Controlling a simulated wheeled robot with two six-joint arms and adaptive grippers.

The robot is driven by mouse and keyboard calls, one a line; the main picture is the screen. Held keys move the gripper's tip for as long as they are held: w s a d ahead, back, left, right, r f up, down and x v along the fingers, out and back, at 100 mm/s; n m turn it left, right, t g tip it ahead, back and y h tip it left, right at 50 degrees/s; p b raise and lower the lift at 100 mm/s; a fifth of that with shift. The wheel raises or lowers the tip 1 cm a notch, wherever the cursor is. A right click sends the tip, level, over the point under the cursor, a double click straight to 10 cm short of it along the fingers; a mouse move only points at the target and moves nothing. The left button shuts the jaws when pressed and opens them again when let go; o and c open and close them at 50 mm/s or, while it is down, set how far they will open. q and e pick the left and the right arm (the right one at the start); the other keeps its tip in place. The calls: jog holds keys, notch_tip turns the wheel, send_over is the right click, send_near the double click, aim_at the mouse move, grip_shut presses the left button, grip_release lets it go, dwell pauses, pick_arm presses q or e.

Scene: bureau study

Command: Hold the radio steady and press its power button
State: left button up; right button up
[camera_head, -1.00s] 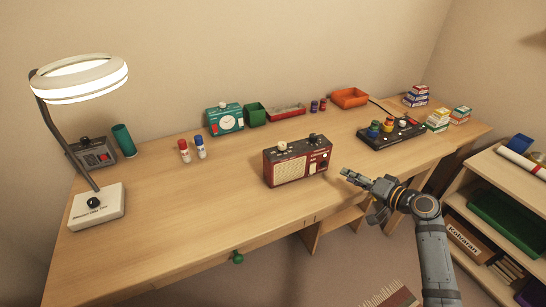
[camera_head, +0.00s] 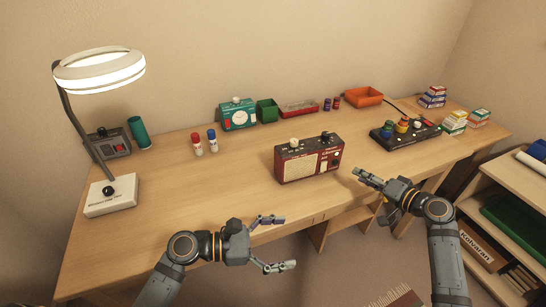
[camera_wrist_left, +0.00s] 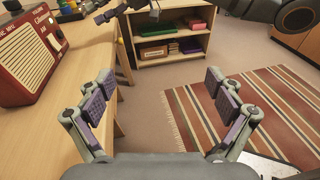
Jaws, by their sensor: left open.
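The red radio (camera_head: 318,164) stands upright on the desk, its cream speaker grille facing the front edge. A cream knob (camera_head: 294,142) and a dark knob sit on its top. I cannot tell which control is the power button. My left gripper (camera_head: 287,242) is open and empty, in front of the desk edge, below and left of the radio. In the left wrist view (camera_wrist_left: 155,105) its fingers are wide apart, with the radio (camera_wrist_left: 25,55) at upper left. My right gripper (camera_head: 360,174) looks shut and empty, right of the radio and apart from it.
A black control box (camera_head: 405,137) with coloured knobs stands right of the radio. A lamp (camera_head: 110,205) and two small bottles stand left. The desk around the radio is clear.

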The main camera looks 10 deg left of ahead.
pick_arm(q)
jog(key=w+a+r+t, duration=0.1)
jog(key=w+a+r, duration=0.1)
jog(key=w, duration=0.6)
jog(key=w+a+r+t, duration=0.2)
jog(key=w+a, duration=0.1)
jog(key=w, duration=0.4)
pick_arm(e)
jog(key=shift+f, duration=0.1)
pick_arm(q)
notch_tip(320, 180, up, 4)
jog(key=n+t, duration=0.1)
jog(key=t, duration=0.1)
send_over(277, 168)
jog(key=a, duration=0.1)
jog(key=shift+n+g, duration=0.6)
jog(key=shift+g, duration=0.2)
jog(key=f, duration=0.4)
jog(key=shift+s+a, duration=0.1)
jog(key=shift+s, duration=0.2)
notch_tip(277, 168, down, 7)
jog(key=shift+r, duration=0.1)
jog(key=x, duration=0.7)
jog(key=shift+f, duration=0.3)
pick_arm(e)
jog(key=shift+w, duration=0.1)
pick_arm(q)
jog(key=shift+w+d, duration=0.1)
jog(key=shift+d, duration=0.1)
